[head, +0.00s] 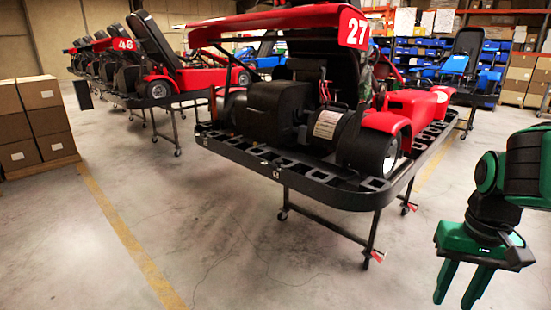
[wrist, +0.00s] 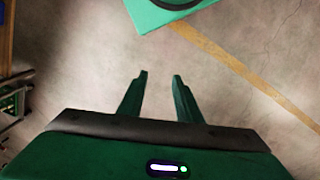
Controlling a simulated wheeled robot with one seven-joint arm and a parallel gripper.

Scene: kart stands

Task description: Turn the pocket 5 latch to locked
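My gripper (head: 460,285) is at the lower right in the head view, pointing down over bare floor with its two green fingers apart and nothing between them. In the wrist view the gripper (wrist: 160,78) also shows open and empty above the concrete. The nearest red kart (head: 405,103), numbered 27, sits on a wheeled stand with a black slotted bumper rail (head: 250,152) along its near side. My gripper is to the right of this kart and apart from it. I cannot make out a pocket 5 number or a latch in either view.
More red karts (head: 185,78) stand on stands at the back left. Stacked cardboard boxes (head: 45,120) are at the left edge. Shelves with blue bins (head: 405,60) line the back. The stand's legs (head: 325,212) have casters. The floor in front is clear.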

